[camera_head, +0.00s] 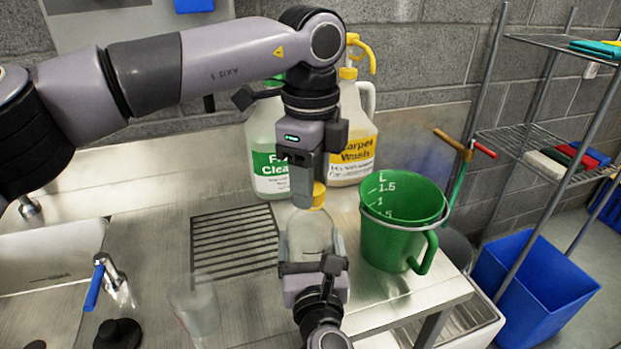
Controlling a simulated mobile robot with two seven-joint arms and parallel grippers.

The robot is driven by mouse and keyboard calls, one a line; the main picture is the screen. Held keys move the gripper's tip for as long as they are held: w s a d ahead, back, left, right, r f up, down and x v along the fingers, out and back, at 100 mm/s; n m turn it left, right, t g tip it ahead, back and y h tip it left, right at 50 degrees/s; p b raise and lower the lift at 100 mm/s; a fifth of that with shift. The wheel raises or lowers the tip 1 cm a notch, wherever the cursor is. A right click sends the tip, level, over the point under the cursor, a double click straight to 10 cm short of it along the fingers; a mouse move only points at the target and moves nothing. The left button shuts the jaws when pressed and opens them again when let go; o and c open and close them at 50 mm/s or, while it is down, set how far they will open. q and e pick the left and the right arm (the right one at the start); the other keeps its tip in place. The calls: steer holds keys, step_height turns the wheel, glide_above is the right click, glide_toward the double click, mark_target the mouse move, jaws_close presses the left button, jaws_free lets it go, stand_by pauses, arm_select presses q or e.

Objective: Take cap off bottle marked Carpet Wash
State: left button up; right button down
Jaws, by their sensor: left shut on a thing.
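A small clear bottle (308,236) with a yellow cap (319,195) stands upright at the counter's middle; no label shows on its visible side. My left gripper (302,195) points down, shut at this yellow cap; its fingers hide part of the cap. My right gripper (312,262) comes from below, with a finger on each side of the clear bottle; whether they press on it I cannot tell. Behind stands a large jug marked Carpet Wash (352,150), yellow label, with a yellow cap (348,73) on it. My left arm partly hides it.
A green-labelled jug (262,140) stands beside the Carpet Wash jug. A green measuring jug (392,240) is close to the right of the small bottle. A drain grate (235,240) and a clear cup (195,305) are to the left. A blue bin (535,290) is beyond the counter.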

arm_select(q)
steer(key=shift+r, duration=0.15)
stand_by(0.3)
steer(key=shift+r, duration=0.95)
steer(key=shift+o, duration=0.2)
steer(key=shift+r, duration=2)
arm_select(e)
jaws_free()
